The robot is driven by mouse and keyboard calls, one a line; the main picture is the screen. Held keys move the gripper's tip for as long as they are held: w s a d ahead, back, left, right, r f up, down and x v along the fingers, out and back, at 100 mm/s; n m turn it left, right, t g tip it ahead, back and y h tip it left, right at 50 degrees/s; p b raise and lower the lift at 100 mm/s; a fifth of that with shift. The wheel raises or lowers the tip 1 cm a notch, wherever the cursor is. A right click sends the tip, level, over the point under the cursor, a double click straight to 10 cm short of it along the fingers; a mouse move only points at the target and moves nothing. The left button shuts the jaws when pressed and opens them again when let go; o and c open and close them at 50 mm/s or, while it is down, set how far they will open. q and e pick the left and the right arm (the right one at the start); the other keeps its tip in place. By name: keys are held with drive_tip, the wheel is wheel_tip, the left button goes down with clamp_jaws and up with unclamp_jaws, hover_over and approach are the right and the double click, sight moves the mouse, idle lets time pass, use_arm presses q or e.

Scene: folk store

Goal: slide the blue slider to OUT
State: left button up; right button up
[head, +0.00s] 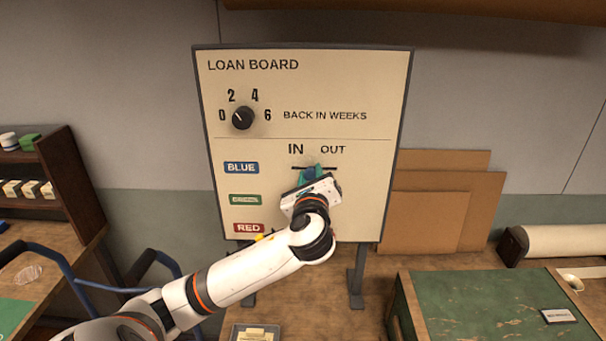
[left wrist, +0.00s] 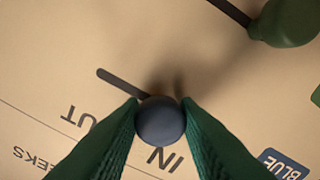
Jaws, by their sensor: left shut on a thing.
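The loan board (head: 340,80) stands upright with IN and OUT printed above a short dark horizontal slot. The blue slider's round knob (left wrist: 160,120) sits on this slot, nearer the IN end; in the head view the knob (head: 308,172) is partly hidden by my gripper. My left gripper (head: 311,176) reaches up to it from below. In the left wrist view its green fingers (left wrist: 160,108) are shut on either side of the knob. There, bare slot (left wrist: 118,82) runs from the knob toward the OUT label (left wrist: 82,124). My right gripper is not in view.
The green slider's knob (left wrist: 285,22) is close by in the left wrist view. A black dial (head: 242,118) is higher on the board. A green-topped table (head: 480,300) stands at right, a shelf (head: 60,165) at left, and brown panels (head: 430,205) lean behind.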

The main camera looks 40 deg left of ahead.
use_arm(q)
drive_tip(key=shift+w+d+p, duration=0.65)
drive_tip(key=shift+w+d, duration=0.85)
drive_tip(key=shift+d, duration=0.3)
drive_tip(key=o, duration=0.9)
drive_tip(key=shift+s, duration=0.1)
drive_tip(key=shift+p+v, duration=0.45)
drive_tip(key=shift+v, duration=0.5)
drive_tip(key=p, duration=0.2)
approach(331, 168)
drive_tip(key=v, duration=0.2)
drive_tip(key=shift+s+d, duration=0.25)
drive_tip(key=shift+f, duration=0.1)
